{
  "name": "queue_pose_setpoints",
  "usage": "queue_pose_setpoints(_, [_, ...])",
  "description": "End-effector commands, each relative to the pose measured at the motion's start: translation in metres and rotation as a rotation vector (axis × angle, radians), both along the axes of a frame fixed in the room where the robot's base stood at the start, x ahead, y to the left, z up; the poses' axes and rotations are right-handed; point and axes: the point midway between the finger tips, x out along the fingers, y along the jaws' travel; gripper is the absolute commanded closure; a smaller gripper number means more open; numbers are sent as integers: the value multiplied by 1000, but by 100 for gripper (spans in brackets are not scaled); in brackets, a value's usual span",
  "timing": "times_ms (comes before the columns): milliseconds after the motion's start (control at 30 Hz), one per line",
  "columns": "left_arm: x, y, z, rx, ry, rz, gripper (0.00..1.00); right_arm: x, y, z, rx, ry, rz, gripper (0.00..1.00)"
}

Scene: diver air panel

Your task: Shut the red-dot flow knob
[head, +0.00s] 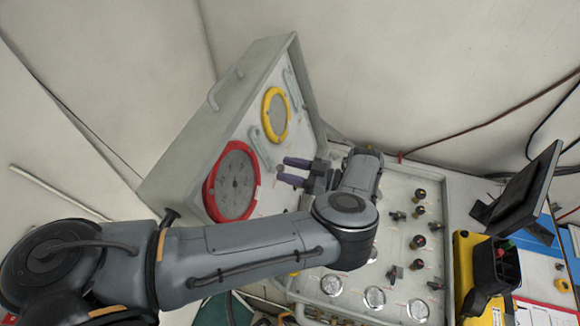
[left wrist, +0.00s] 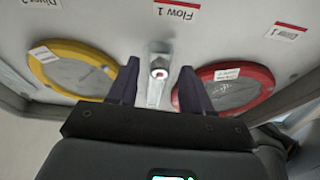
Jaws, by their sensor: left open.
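In the left wrist view, a pale metal lever-like knob (left wrist: 158,86) with a red dot near its top is on the panel below a "Flow 1" label (left wrist: 177,9). My left gripper (left wrist: 160,66) is open, with one dark finger on each side of the knob in this view. I cannot tell whether the fingers touch it. In the head view, the left gripper (head: 283,170) points left at the sloped panel (head: 277,205), beside the yellow-rimmed dial (head: 285,113) and the red-rimmed dial (head: 211,192). My right gripper is not in view.
The lower panel (head: 395,245) carries several small black knobs and gauges; my left arm crosses over part of it. A black screen (head: 522,190) and a yellow case (head: 463,262) stand at the right. A grab handle (head: 212,93) projects from the panel box's outer side.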

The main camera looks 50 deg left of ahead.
Motion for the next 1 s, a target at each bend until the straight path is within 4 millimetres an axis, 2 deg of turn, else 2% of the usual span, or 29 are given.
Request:
queue_pose_setpoints(267, [0, 1, 0, 1, -1, 0, 51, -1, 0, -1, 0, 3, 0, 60])
queue_pose_setpoints(367, [0, 1, 0, 1, -1, 0, 63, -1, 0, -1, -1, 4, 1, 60])
queue_pose_setpoints(600, [0, 1, 0, 1, -1, 0, 100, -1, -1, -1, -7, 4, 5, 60])
queue_pose_setpoints(767, [0, 1, 2, -7, 10, -5, 100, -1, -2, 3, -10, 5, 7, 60])
queue_pose_setpoints(1000, [-2, 0, 4, -98, 132, -56, 100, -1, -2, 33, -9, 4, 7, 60])
